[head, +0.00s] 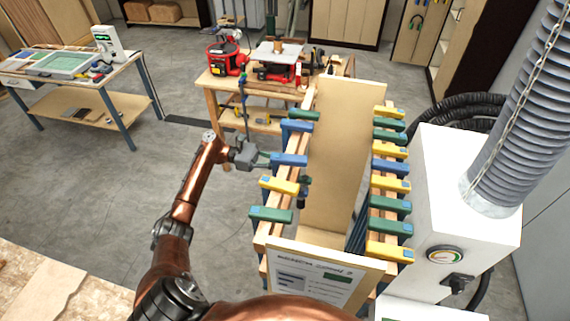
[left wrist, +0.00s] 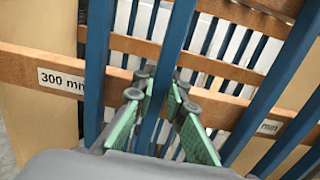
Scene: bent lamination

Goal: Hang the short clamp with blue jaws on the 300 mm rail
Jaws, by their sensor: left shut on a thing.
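A rack (head: 345,120) with clamps hanging along both sides stands right of centre. On its left side a clamp with blue jaws (head: 289,160) hangs between another blue one (head: 297,126) and a yellow one (head: 280,186). My left gripper (head: 266,158) is level with it, at the rack's left side. In the left wrist view my left gripper (left wrist: 163,88) is shut on a blue clamp bar (left wrist: 178,35), in front of a wooden rail (left wrist: 108,77) labelled 300 mm. This bar's jaws are outside that view. My right gripper is not in view.
Other blue bars (left wrist: 98,45) stand close on both sides of the held one. Green clamps (head: 271,215) hang on the same side of the rack. A white machine (head: 460,190) stands right of the rack, and a tool bench (head: 215,82) behind it. Floor left of the rack is clear.

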